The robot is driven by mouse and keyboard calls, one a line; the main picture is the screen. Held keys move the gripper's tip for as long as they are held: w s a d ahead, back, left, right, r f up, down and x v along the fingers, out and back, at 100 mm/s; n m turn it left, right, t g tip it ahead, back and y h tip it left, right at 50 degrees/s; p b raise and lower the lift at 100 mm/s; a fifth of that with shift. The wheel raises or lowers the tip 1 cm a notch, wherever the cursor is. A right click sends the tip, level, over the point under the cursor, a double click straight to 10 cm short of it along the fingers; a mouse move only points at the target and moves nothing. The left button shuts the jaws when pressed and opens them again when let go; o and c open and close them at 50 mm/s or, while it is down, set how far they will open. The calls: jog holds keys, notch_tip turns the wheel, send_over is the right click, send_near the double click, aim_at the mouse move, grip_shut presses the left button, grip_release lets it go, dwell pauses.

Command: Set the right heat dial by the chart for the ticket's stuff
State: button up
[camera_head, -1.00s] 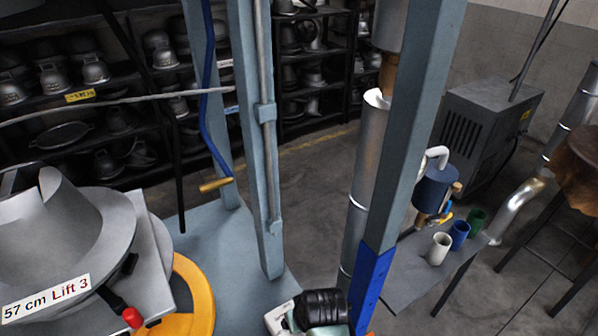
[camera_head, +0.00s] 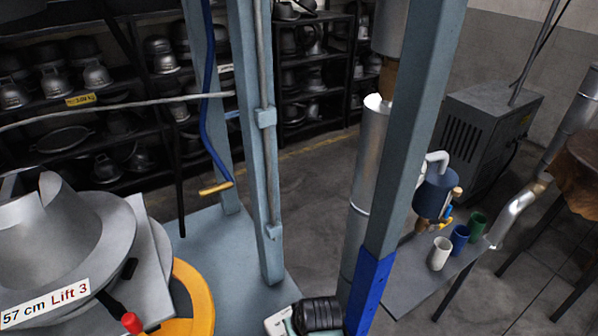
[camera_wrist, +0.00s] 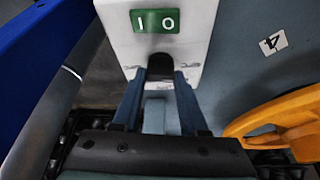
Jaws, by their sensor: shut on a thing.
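A white box (camera_wrist: 158,25) fills the top middle of the wrist view. It carries a green plate (camera_wrist: 155,21) marked "1 0". A dark knob (camera_wrist: 160,64) sits just below the plate. My gripper (camera_wrist: 160,78) is shut on this knob, with a blue finger on each side. The knob's pointer and any scale are hidden or too small to read. In the head view, a corner of the white box (camera_head: 277,322) shows at the bottom edge, beside the black end of my arm. I see no ticket or heat chart in these views.
A blue-painted post (camera_head: 369,290) stands close on the right. A yellow ring (camera_head: 190,290) and a metal form labelled "57 cm Lift 3" (camera_head: 45,304) are at the left.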

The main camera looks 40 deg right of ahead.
grip_shut()
jog(key=shift+m, duration=0.3)
jog(key=m+h+p, duration=0.1)
jog(key=m, duration=0.1)
jog(key=shift+w+a+m, duration=0.1)
jog(key=shift+m, duration=0.2)
jog(key=shift+m+g+h+p, duration=0.4)
jog(key=shift+m+g, duration=0.6)
jog(key=shift+m, duration=1.3)
jog(key=o, duration=1.1)
grip_release()
jog(key=shift+r+h, duration=0.1)
jog(key=shift+h, duration=0.2)
